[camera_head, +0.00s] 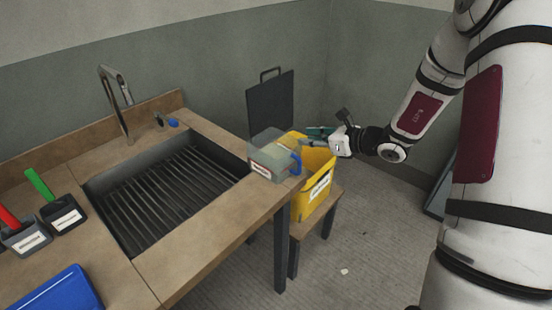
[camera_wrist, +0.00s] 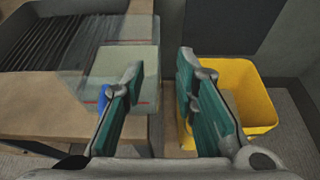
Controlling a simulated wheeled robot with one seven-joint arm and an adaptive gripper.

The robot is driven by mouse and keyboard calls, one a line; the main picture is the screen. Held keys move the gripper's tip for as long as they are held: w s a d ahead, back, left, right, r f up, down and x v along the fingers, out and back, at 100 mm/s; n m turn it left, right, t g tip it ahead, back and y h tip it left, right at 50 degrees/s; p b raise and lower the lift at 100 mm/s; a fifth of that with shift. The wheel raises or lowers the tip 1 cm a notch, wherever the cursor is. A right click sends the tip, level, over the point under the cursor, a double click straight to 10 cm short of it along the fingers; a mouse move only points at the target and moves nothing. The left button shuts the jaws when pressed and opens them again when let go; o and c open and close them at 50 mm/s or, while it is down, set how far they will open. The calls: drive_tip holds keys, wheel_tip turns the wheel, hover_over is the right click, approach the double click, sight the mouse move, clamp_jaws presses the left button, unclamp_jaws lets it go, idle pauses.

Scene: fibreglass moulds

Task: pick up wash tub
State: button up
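A see-through grey tub (camera_head: 268,150) with a red-edged label stands on the near right corner of the wooden counter. It also shows in the wrist view (camera_wrist: 134,62), left of centre. I take it for the wash tub, but its label is too small to read. My gripper (camera_head: 312,132) is just right of the tub, above the yellow bin. In the wrist view its teal fingers (camera_wrist: 158,85) are spread wide with nothing held. The left finger overlaps the tub's right part in the picture; the right finger is over the bin. I cannot tell whether anything touches.
A yellow bin (camera_head: 322,193) stands on a low wooden stand (camera_head: 300,228) beside the counter (camera_head: 215,222). A blue item (camera_head: 296,162) is at the tub's right side. A sink (camera_head: 165,190) and tap (camera_head: 118,95) lie left. A dark panel (camera_head: 270,105) leans behind.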

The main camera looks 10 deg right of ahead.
sight(288, 138)
drive_tip(key=x, duration=0.8)
drive_tip(key=shift+w+a+f, duration=0.15)
drive_tip(key=shift+w+a, duration=0.05)
clamp_jaws()
